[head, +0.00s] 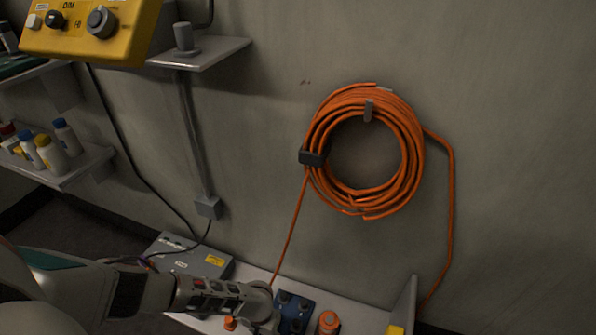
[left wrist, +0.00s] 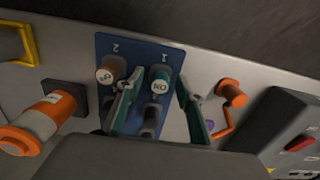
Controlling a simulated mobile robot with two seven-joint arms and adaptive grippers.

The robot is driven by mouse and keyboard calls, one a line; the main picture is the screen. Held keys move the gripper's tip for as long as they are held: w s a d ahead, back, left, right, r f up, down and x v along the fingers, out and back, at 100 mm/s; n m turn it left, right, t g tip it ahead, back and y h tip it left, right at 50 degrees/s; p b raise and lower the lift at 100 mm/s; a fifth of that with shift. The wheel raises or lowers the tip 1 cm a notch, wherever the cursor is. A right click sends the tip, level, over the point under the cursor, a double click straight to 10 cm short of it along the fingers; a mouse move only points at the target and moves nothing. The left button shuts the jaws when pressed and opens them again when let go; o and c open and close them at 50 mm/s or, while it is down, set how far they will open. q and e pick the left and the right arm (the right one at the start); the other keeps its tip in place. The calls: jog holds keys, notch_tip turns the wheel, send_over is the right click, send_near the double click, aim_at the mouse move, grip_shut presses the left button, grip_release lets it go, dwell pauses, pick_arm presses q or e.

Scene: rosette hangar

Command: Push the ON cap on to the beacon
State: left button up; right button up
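My left gripper (left wrist: 157,78) is open, with one teal finger on each side of the cap. I cannot tell whether either finger touches it. An orange and white cylinder (left wrist: 38,125) at the left looks like the beacon. In the head view my left gripper (head: 264,308) is beside the blue panel (head: 294,312), its fingers mostly hidden. My right gripper is not in view.
An orange peg (left wrist: 231,93) and a grey box with a red switch (left wrist: 290,135) are at the right. Dark posts stand below the caps. An orange cable coil (head: 365,105) hangs on the wall.

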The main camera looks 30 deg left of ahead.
pick_arm(q)
jog(key=shift+p, duration=0.3)
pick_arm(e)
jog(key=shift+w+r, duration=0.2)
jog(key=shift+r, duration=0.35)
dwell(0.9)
pick_arm(q)
grip_shut()
jog(key=shift+r, duration=0.1)
